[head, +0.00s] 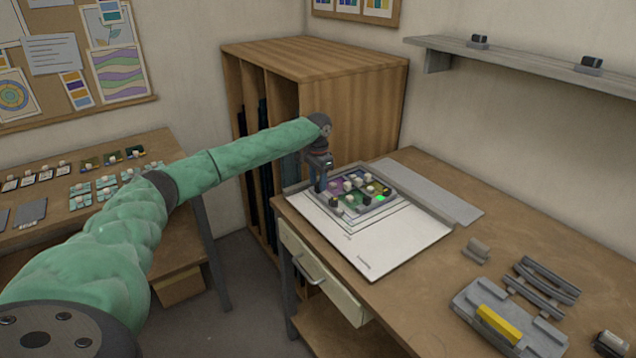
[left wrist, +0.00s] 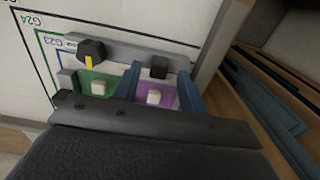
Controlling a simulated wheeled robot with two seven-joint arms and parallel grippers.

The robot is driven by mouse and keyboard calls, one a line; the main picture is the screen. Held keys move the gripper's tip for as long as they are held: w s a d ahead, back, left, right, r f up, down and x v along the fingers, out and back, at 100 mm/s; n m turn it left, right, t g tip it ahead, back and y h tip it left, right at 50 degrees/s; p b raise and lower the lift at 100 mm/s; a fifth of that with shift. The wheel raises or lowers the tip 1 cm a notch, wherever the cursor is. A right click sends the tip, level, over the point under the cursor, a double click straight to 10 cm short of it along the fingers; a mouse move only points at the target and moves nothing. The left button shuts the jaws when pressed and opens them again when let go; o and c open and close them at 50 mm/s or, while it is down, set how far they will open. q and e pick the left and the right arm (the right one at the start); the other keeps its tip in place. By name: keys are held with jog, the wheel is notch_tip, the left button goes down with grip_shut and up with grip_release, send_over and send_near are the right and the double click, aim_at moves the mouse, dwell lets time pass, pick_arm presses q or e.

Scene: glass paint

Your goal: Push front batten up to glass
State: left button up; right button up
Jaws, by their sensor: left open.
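The coloured glass (head: 365,189), in purple, green and other pieces with pale knobs, lies on the paper sheet on the bench. In the left wrist view, a grey batten (left wrist: 130,47) runs beside the green piece (left wrist: 97,80) and the purple piece (left wrist: 170,95). A dark knob with a yellow mark (left wrist: 92,50) and a plain dark knob (left wrist: 158,68) stand along it. My right gripper is out of view.
The white sheet (head: 375,245) has bare room in front of the glass. A grey strip (head: 440,192) lies behind it. A tray with a yellow block (head: 497,325) and grey rails (head: 543,282) are at the right. A wooden rack (head: 355,95) stands close behind the gripper.

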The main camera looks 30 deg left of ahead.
pick_arm(q)
jog(key=shift+f, duration=1)
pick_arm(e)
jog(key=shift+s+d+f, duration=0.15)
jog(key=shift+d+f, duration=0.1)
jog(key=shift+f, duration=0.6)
pick_arm(q)
grip_shut()
jog(key=shift+w+d, duration=0.15)
jog(key=shift+w+d+r+p, duration=0.1)
jog(key=shift+w+d+p, duration=0.15)
jog(key=shift+w, duration=0.4)
jog(key=shift+w+d+p, duration=0.15)
jog(key=shift+w+d, duration=0.1)
jog(key=shift+w, duration=0.35)
jog(key=shift+w+d, duration=0.15)
jog(key=shift+w, duration=0.2)
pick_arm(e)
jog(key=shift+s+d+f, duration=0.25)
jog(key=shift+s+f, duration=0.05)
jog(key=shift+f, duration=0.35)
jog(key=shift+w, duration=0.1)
